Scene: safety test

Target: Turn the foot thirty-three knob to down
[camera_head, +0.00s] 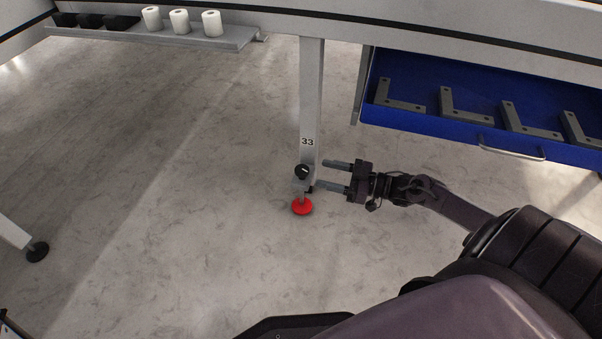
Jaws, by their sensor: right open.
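The table leg (311,90) marked 33 comes down in the middle of the head view. A black knob (302,171) sits on its lower end, above a round red foot (302,207) on the floor. My right gripper (325,175) comes in from the right and is open. Its two fingers point left toward the leg, one just above knob height and one lower, near the bracket. Whether the lower finger touches the leg I cannot tell. Nothing shows between the fingers. My left gripper is not in view.
A blue drawer (440,128) with several grey L-shaped brackets stands open above right of my gripper. A grey shelf (225,38) with white rolls (180,22) hangs at upper left. Another leg with a black foot (37,252) stands at far left. The floor between is clear.

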